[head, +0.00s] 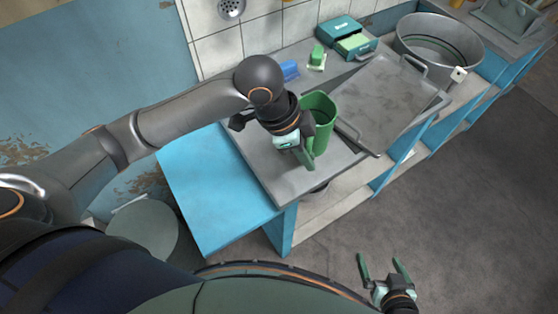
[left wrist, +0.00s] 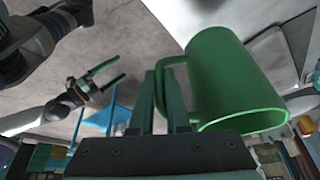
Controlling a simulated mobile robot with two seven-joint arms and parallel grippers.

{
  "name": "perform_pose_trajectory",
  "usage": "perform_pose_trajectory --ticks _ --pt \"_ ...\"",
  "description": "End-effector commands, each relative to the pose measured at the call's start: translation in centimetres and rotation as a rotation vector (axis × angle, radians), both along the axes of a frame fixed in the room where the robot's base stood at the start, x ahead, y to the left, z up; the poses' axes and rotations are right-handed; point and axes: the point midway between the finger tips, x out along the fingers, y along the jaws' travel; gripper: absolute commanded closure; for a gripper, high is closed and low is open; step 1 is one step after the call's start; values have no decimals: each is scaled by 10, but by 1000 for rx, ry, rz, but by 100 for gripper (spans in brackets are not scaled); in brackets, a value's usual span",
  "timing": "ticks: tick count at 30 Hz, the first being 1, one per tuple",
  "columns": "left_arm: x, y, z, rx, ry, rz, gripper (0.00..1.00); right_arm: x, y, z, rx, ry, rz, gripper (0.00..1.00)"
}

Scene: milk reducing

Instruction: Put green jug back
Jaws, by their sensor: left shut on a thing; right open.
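The green jug (head: 321,112) is near the left end of the grey counter in the head view. My left gripper (head: 304,154) is at its near side, shut on its handle. In the left wrist view the jug (left wrist: 238,78) fills the right half and looks tilted, and the fingers of my left gripper (left wrist: 166,92) close on the handle at its left side. I cannot tell whether the jug's base touches the counter. My right gripper (head: 385,270) is open and empty over the floor at the lower right; it also shows in the left wrist view (left wrist: 97,80).
A large grey metal tray (head: 390,100) lies right of the jug. Behind are a blue item (head: 290,70), a green block (head: 317,54) and a teal box (head: 338,31). A round metal tub (head: 438,43) is further right. The blue tabletop (head: 207,188) at left is bare.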

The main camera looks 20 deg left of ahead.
Motion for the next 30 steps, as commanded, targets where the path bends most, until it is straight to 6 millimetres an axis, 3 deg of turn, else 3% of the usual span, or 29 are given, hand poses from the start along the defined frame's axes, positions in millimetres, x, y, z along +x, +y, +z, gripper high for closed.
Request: perform_pose_trajectory --ticks 2,9,17,24,30 --pt "5 22 -10 3 3 7 100 0 0 1 0 0 0 0" --pt "12 50 -50 -1 2 1 100 0 0 -2 0 0 0 0" --pt "15 61 -64 0 1 1 100 0 0 -3 0 0 0 0" --pt "16 63 -96 -2 0 0 100 0 0 -2 0 0 0 0" --pt "16 63 -97 -1 -2 -1 100 0 0 -2 0 0 0 0"
